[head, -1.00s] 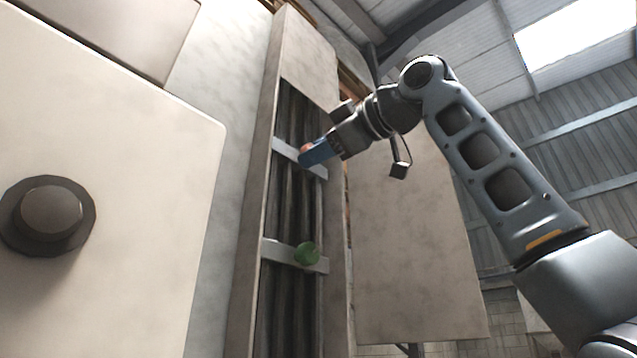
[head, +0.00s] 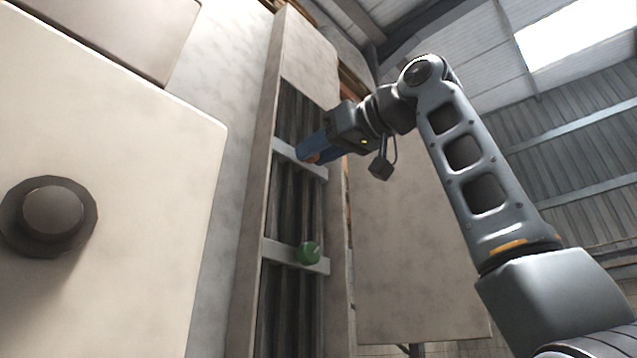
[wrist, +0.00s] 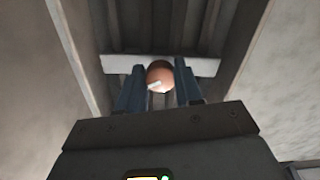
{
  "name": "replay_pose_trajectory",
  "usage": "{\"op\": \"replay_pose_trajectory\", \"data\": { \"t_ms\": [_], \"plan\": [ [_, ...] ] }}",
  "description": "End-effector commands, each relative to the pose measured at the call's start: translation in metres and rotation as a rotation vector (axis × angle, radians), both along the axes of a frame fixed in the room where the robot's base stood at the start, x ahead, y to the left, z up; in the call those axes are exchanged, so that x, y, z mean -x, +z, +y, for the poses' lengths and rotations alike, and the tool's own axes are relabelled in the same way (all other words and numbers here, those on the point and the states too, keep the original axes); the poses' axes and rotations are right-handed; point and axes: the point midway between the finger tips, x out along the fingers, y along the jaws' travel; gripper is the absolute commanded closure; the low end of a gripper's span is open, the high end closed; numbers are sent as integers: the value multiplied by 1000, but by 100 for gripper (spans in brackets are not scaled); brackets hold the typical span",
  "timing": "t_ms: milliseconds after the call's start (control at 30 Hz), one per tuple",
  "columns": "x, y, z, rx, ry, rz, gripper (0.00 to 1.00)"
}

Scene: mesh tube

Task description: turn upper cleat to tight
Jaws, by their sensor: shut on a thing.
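The upper cleat's knob is a round orange-brown disc with a pale mark. It shows between my fingers in the wrist view (wrist: 160,76). It sits on the upper pale crossbar (head: 285,148), which spans a recessed channel of dark vertical tubes. My gripper (head: 310,152) has blue fingers shut on this knob; in the head view they hide most of it, with a little orange showing. In the wrist view the fingers (wrist: 160,88) stand on either side of the knob.
A lower crossbar (head: 276,251) carries a green round knob (head: 308,252) with a light mark. Channel side walls (head: 258,200) flank the tubes closely. A large pale panel with a dark round knob (head: 52,212) stands at the left. Another panel (head: 410,250) stands at the right.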

Motion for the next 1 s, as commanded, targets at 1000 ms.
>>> {"op": "replay_pose_trajectory", "data": {
  "t_ms": [1000],
  "plan": [
    [2, 0, 2, -592, 1, 761, 96]
  ]
}}
